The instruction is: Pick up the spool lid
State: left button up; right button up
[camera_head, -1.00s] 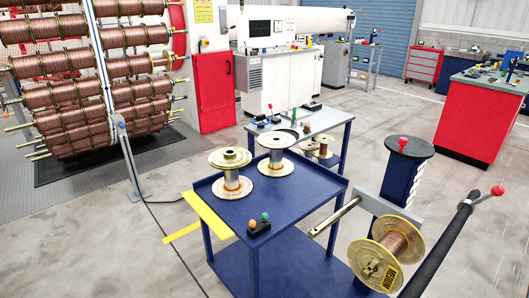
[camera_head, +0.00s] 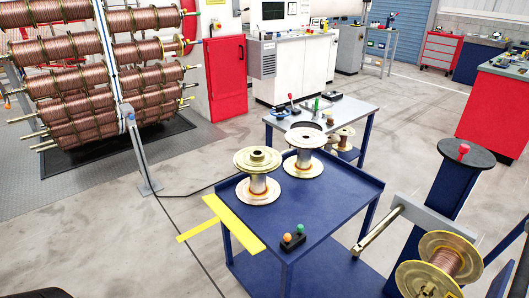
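Two spools stand upright on the blue cart (camera_head: 330,211). The left spool (camera_head: 259,185) has a gold, stepped round disc (camera_head: 257,159) on top, which looks like the spool lid. It lies flat, and I cannot tell whether it is separate from the flange below. The right spool (camera_head: 303,160) has a paler, flat top with a small centre hole. Neither of my grippers shows in this view.
A small black box (camera_head: 292,241) with green and orange buttons sits near the cart's front edge. A copper-wound spool (camera_head: 443,262) on a shaft stands at the right. A grey table (camera_head: 340,113) is behind the cart.

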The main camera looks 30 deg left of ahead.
aim_at(256, 158)
jog(key=i+j+z, duration=0.2)
jog(key=j, duration=0.7)
jog(key=j+z, duration=0.2)
jog(key=j, duration=0.7)
jog(key=i+j, duration=0.1)
jog(key=j, duration=0.85)
jog(key=i+j, duration=0.1)
jog(key=j, duration=0.8)
jog(key=z, duration=0.05)
